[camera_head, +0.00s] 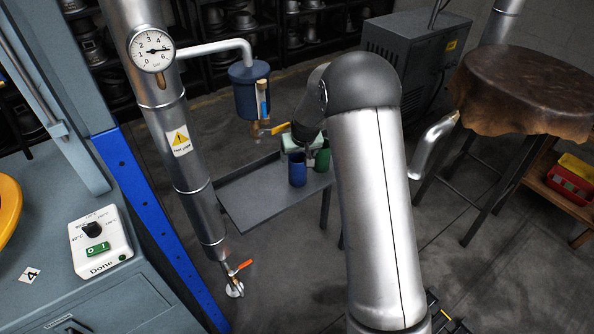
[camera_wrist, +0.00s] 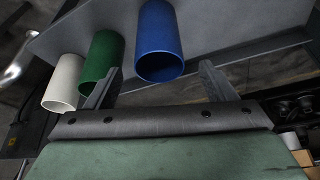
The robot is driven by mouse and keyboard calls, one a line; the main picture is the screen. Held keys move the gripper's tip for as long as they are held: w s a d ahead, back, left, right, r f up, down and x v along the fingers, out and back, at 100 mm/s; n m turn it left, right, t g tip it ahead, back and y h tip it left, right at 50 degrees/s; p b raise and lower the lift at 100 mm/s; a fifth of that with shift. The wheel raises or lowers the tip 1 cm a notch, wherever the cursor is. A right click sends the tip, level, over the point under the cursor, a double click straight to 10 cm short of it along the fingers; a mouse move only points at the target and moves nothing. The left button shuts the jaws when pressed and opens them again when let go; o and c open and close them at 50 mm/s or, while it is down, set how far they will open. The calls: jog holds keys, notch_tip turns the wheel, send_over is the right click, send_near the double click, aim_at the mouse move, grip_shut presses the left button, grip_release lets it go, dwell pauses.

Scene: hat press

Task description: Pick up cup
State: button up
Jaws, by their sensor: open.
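Three cups stand on a grey metal tray table (camera_head: 255,205). The blue cup (camera_head: 297,171) is at the left, and the green cup (camera_head: 323,157) is to its right, partly hidden. In the wrist view the blue cup (camera_wrist: 160,42), the green cup (camera_wrist: 103,70) and a white cup (camera_wrist: 65,82) form a slanting row. My gripper (camera_wrist: 160,70) is open and empty. Its fingers point toward the cups; the blue cup shows between the fingertips and the green cup is close by the left finger. I cannot tell whether either finger touches a cup.
A vertical steam pipe with a gauge (camera_head: 152,49) and a blue vessel (camera_head: 249,88) stand close to the tray table. A red-handled valve (camera_head: 237,270) is at the pipe's foot. A leather-covered round stand (camera_head: 530,90) is at the right. The control box (camera_head: 100,243) is at left.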

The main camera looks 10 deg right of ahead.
aim_at(297, 160)
jog(key=shift+w+p+x, duration=0.15)
jog(key=shift+p+x, duration=0.1)
jog(key=shift+x, duration=1.3)
jog(key=shift+w+p+x, duration=0.1)
jog(key=shift+p+x, duration=0.15)
jog(key=shift+x, duration=1.35)
jog(key=shift+d+r, duration=0.1)
jog(key=c, duration=1.1)
jog(key=shift+r, duration=0.1)
